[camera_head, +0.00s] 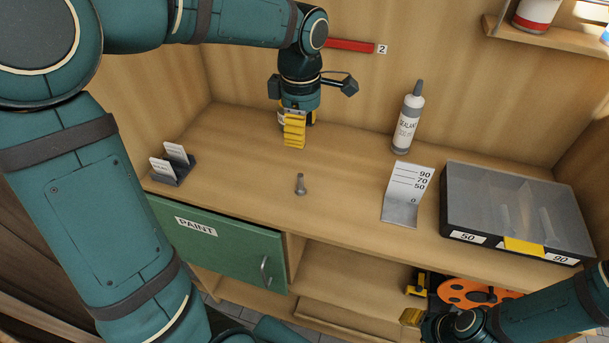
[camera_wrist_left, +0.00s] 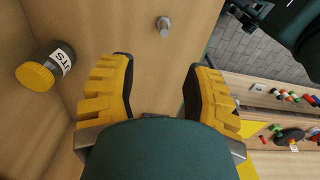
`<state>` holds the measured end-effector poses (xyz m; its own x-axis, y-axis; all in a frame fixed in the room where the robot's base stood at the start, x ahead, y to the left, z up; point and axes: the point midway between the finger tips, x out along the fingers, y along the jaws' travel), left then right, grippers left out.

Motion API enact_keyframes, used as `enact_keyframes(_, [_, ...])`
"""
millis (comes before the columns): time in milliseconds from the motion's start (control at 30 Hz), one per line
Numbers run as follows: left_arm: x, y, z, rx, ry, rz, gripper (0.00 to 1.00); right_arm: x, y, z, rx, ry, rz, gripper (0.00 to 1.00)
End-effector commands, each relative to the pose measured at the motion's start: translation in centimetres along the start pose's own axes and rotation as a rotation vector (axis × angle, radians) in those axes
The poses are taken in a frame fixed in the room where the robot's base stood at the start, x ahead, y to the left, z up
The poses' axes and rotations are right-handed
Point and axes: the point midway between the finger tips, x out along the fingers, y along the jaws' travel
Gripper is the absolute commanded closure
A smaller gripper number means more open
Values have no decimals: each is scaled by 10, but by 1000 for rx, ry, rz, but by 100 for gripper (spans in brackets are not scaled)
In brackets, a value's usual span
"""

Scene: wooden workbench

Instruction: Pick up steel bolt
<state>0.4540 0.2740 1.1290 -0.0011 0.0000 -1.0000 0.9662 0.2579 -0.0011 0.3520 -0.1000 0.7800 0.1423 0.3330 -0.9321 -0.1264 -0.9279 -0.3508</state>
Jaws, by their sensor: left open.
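The steel bolt (camera_head: 300,184) stands upright on the wooden bench, near the middle of its front half. It also shows at the top of the left wrist view (camera_wrist_left: 164,26), beyond the fingertips. My left gripper (camera_head: 294,143) hangs above the bench behind the bolt, apart from it. In the left wrist view its yellow-padded fingers (camera_wrist_left: 160,77) are spread wide with nothing between them. My right gripper (camera_head: 411,316) is low at the bottom right, in front of the lower shelf; its opening is unclear.
A yellow-lidded jar (camera_wrist_left: 38,74) stands near the left gripper. A sealant bottle (camera_head: 408,120), an angled scale plate (camera_head: 402,208) and a clear-lidded case (camera_head: 462,215) stand right of the bolt. A card holder (camera_head: 174,168) is left. Bench around the bolt is clear.

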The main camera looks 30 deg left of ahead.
Motion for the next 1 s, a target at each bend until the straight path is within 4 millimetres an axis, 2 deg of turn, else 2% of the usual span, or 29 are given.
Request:
enact_keyframes(300, [61, -1, 0, 0, 1, -4, 50, 12, 5, 5, -3, -11, -1, 53])
enact_keyframes(567, [80, -1, 0, 1, 0, -2, 50, 15, 6, 7, -4, -15, -1, 53])
enact_keyframes(833, [116, -4, -1, -1, 0, -5, 50, 24, 9, 9, -6, -19, -2, 53])
enact_keyframes(1000, [129, -3, -1, 1, 0, -1, 50, 26, 10, 9, -6, -17, -2, 53])
